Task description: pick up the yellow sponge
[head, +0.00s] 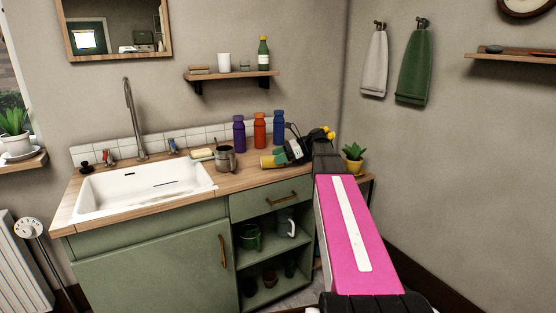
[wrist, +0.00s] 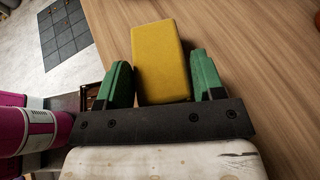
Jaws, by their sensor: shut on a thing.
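The yellow sponge (wrist: 158,50) is a plain yellow block between the two green fingers of my gripper (wrist: 161,66) in the wrist view. My gripper is shut on it, and the sponge sticks out past the fingertips. In the head view the sponge (head: 266,162) shows at the end of my gripper (head: 277,157), over the right part of the wooden counter (head: 217,179). The black wrist hides part of the counter behind it. I cannot tell whether the sponge touches the counter.
A grey mug (head: 225,159) stands left of the sponge. Purple (head: 239,134), orange (head: 260,131) and blue (head: 279,127) bottles stand behind it. A pale yellow block on a dish (head: 202,154) lies beside the white sink (head: 145,188). A potted plant (head: 354,158) stands right of my arm.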

